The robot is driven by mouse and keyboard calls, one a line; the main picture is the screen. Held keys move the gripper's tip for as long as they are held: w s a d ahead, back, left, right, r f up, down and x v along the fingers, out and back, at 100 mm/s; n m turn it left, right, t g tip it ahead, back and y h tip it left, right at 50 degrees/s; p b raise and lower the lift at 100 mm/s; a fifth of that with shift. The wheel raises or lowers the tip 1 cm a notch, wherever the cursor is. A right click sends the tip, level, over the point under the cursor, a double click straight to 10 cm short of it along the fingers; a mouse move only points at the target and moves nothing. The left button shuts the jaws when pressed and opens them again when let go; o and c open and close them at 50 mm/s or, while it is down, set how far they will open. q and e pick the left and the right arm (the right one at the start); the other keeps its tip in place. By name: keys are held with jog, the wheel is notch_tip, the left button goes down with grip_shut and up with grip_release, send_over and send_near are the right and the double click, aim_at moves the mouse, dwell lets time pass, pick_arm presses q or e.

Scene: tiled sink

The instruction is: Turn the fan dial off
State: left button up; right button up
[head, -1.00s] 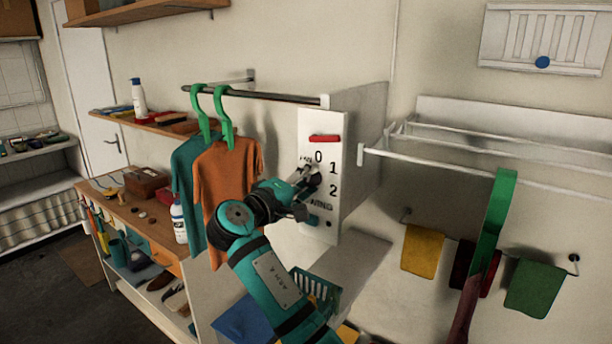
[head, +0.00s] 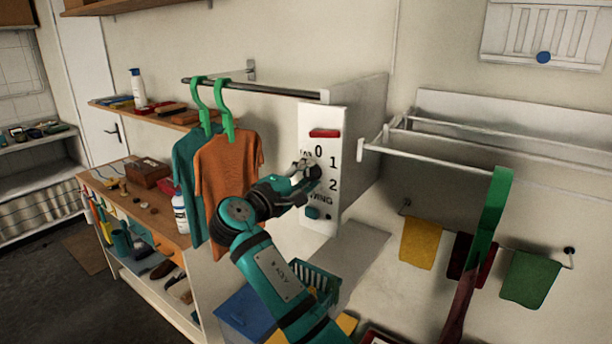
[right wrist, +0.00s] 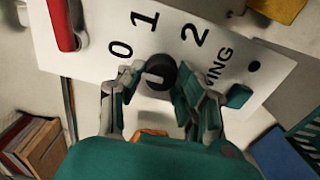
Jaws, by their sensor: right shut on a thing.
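The fan dial is a dark round knob (right wrist: 160,72) on a white panel (head: 318,222) marked 0, 1 and 2; it also shows in the head view (head: 314,172). My right gripper (head: 308,172) is at the panel with its fingers on either side of the knob, shut on it. In the right wrist view the fingers (right wrist: 150,80) flank the knob. A light mark on the knob shows, but I cannot tell for certain which number it points to. My left gripper is not in view.
A red bar (head: 324,133) sits above the numbers and a teal button (head: 312,212) below. Teal and orange shirts (head: 228,165) hang on green hangers just left of the panel. A white rack (head: 470,135) juts out at the right.

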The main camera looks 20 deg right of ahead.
jog(key=o, duration=0.9)
jog(key=shift+r, duration=0.2)
jog(key=shift+o, duration=1.2)
jog(key=shift+w+f, duration=0.1)
jog(key=shift+f, duration=0.05)
jog(key=v, duration=0.7)
jog(key=shift+s, duration=0.2)
jog(key=shift+a, duration=0.15)
